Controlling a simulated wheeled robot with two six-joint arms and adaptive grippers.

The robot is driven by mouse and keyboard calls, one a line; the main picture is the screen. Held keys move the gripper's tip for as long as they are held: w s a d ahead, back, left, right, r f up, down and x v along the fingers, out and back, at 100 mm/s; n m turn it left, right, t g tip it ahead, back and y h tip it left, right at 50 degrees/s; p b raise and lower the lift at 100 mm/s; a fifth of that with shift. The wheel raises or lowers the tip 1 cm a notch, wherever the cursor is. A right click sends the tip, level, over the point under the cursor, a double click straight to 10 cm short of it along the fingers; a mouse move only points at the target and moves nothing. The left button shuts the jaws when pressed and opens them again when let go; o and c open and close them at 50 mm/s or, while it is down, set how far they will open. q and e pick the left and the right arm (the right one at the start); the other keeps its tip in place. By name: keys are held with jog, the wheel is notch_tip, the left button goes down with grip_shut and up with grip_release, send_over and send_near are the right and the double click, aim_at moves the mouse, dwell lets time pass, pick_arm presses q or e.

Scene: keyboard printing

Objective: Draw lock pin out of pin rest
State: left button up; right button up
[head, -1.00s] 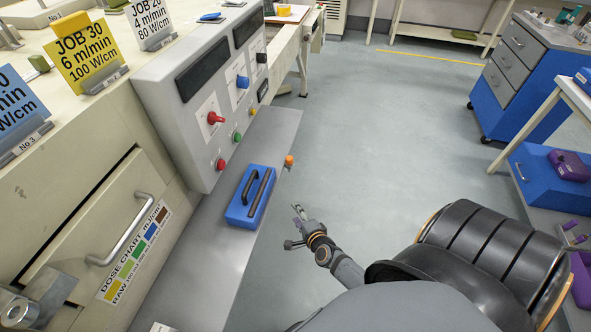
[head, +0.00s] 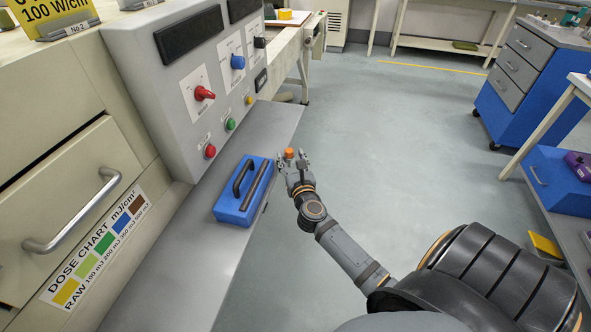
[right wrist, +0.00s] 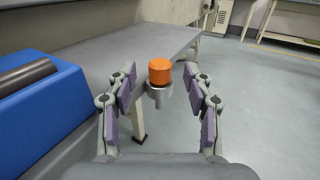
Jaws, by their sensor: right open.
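The lock pin shows as an orange knob (head: 289,154) at the right edge of the grey shelf. My left gripper is not in view.
A blue block with a black handle (head: 240,193) lies on the grey shelf (head: 185,250), left of my right gripper. A control panel (head: 195,75) with knobs and buttons rises behind the shelf. Open floor (head: 400,140) lies to the right.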

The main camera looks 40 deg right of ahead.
aim_at(289, 150)
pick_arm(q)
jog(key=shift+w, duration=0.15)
pick_arm(e)
jog(key=shift+x, duration=1.75)
jog(key=shift+c, duration=0.4)
grip_shut()
jog(key=shift+r+p, duration=0.7)
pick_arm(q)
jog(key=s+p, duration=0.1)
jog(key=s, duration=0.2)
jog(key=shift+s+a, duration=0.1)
pick_arm(e)
jog(key=shift+r, duration=0.35)
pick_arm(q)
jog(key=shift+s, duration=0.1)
pick_arm(e)
jog(key=shift+r, duration=0.1)
